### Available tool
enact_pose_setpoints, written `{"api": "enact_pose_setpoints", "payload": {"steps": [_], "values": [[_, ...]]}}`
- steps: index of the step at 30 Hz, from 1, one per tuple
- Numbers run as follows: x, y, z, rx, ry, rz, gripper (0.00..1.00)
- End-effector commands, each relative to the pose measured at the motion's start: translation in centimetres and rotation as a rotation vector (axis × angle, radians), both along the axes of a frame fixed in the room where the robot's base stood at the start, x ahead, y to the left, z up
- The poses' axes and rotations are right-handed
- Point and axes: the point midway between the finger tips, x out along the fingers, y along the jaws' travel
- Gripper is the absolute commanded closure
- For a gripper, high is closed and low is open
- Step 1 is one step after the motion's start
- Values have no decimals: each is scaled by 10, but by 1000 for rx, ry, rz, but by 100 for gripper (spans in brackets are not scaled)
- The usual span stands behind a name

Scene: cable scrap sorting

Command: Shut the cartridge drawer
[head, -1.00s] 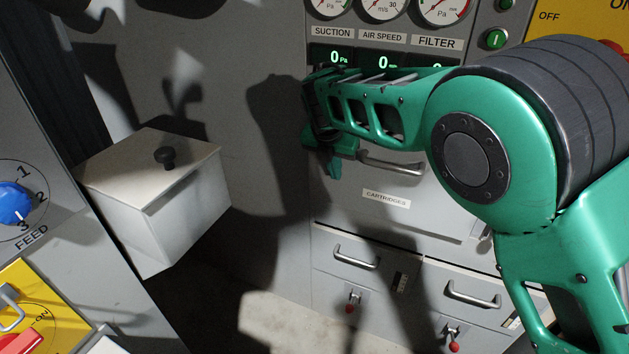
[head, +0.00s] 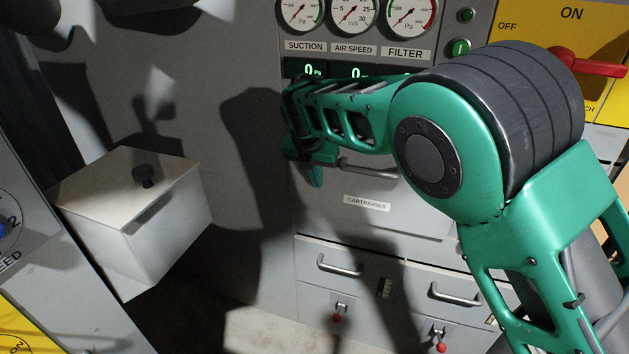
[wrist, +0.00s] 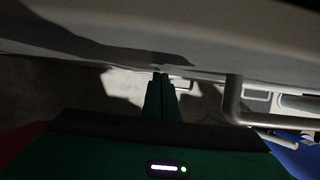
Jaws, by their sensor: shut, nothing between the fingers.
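The cartridge drawer (head: 395,221) is a grey front with a "CARTRIDGES" label (head: 366,203) and a bar handle (head: 368,170). It sits below the gauges in the head view. I cannot tell for sure how far it stands out. My gripper (head: 316,177) is at the drawer's left side, left of the handle, with its fingers together and empty. In the wrist view the closed fingers (wrist: 161,95) point at a pale surface close above them, and a bar handle (wrist: 234,110) is to their right. Whether the fingertips touch the front is unclear. My arm hides the drawer's upper right.
Two smaller drawers with handles (head: 340,266) (head: 455,295) and red-tipped knobs are below. A pale lidded box (head: 135,225) with a black knob stands at left. Gauges (head: 352,12) and a red lever (head: 590,66) are above. Bare grey wall lies left of my gripper.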

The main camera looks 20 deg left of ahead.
Motion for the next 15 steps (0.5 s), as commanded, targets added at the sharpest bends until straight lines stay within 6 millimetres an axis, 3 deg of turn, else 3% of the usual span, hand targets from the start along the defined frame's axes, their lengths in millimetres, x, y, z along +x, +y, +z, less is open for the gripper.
{"api": "enact_pose_setpoints", "payload": {"steps": [5,15], "values": [[-28,1,2,-2,10,11,100],[-55,2,67,-1,12,18,100]]}}
